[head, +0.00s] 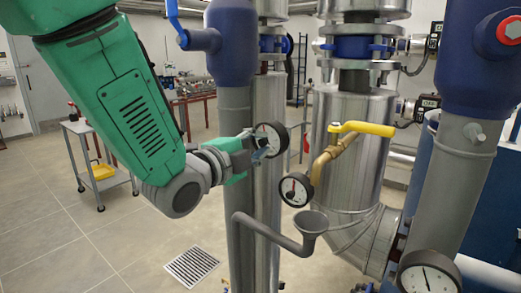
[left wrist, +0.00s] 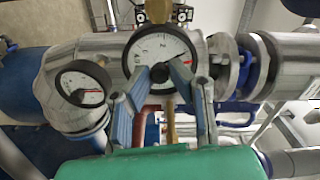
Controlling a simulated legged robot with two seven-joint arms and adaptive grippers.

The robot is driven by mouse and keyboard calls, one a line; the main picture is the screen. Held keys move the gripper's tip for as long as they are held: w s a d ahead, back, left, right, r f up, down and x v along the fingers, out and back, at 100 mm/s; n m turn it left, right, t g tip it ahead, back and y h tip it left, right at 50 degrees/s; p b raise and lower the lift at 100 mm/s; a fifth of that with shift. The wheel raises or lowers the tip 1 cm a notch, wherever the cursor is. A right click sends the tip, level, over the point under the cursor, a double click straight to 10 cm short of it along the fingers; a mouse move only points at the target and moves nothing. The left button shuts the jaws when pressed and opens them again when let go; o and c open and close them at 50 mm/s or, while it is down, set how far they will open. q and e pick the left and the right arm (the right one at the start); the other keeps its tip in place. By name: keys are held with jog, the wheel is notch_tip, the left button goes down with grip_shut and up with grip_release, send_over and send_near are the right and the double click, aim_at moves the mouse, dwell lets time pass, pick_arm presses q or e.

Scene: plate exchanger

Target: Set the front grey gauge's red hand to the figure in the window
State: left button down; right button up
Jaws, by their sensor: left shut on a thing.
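A round gauge (head: 276,132) with a white face and dark grey rim stands beside the grey pipe in the head view. It fills the middle of the left wrist view (left wrist: 160,47), with a red mark at the right of its dial. My left gripper (head: 262,150) is at this gauge's face; its two fingers (left wrist: 161,74) close around a small dark knob (left wrist: 159,75) at the dial's lower middle. The fingers hide the lower dial, so the red hand's exact reading and any figure window cannot be made out. My right gripper is not in view.
A second gauge (head: 296,190) sits below right, also in the left wrist view (left wrist: 83,85). A third gauge (head: 429,274) is at bottom right. A yellow valve handle (head: 360,128) and a grey funnel (head: 312,222) stand close by. Open floor lies left.

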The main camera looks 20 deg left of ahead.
pick_arm(q)
jog(key=shift+s+f, duration=0.1)
jog(key=shift+f, duration=0.3)
jog(key=c, duration=1.5)
grip_release()
jog(key=shift+c, duration=0.2)
jog(key=shift+o, duration=0.3)
jog(key=shift+r, duration=0.15)
jog(key=shift+r, duration=0.1)
jog(key=v, duration=0.7)
